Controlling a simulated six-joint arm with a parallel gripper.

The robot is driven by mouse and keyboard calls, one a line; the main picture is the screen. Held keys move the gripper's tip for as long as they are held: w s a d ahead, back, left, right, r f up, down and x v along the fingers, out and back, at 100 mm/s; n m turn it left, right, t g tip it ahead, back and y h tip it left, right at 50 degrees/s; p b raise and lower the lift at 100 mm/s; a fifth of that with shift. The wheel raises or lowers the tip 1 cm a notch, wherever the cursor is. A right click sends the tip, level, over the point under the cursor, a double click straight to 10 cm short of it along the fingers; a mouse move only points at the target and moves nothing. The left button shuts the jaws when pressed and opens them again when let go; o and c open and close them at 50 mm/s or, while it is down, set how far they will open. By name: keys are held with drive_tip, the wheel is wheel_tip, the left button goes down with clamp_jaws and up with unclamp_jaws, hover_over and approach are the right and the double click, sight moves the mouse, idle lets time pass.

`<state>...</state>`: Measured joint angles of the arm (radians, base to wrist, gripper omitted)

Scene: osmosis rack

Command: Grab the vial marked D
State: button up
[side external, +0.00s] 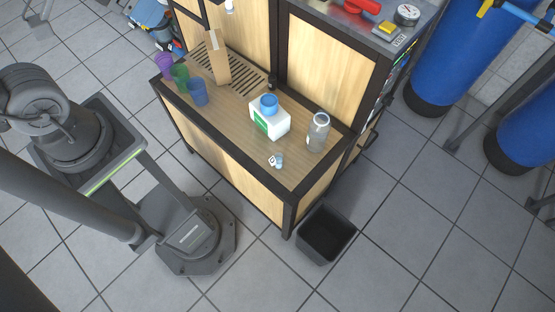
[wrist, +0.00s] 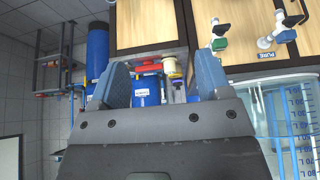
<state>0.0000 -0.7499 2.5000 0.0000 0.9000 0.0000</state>
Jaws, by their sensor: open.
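A small clear-blue vial (side external: 279,160) stands on the wooden counter (side external: 240,125) near its front right corner. A small white tag with a dark mark is beside or on it; I cannot read the letter. The vial does not show in the wrist view. My gripper (wrist: 162,72) shows in the wrist view with its two blue fingers spread apart and nothing between them. The gripper is outside the side external view, so its distance from the vial cannot be told.
Near the vial are a white box-shaped container with a blue cap (side external: 269,118) and a grey translucent bottle (side external: 318,132). Purple, green and blue cups (side external: 198,93) stand at the counter's left end. A black bin (side external: 326,235) stands on the floor by the right corner.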

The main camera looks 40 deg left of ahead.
drive_tip(key=w+d+f+m+g, duration=0.2)
drive_tip(key=w+d+f+m, duration=0.25)
drive_tip(key=w, duration=0.45)
drive_tip(key=m+g, duration=0.4)
drive_tip(key=m, duration=0.9)
hover_over(277, 158)
wheel_tip(277, 158, down, 34)
drive_tip(key=shift+n, duration=0.25)
wheel_tip(277, 158, down, 7)
drive_tip(key=shift+s+r, duration=0.1)
drive_tip(key=shift+f, duration=3.25)
drive_tip(key=shift+c, duration=0.5)
drive_tip(key=c, duration=0.8)
drive_tip(key=shift+r, duration=0.1)
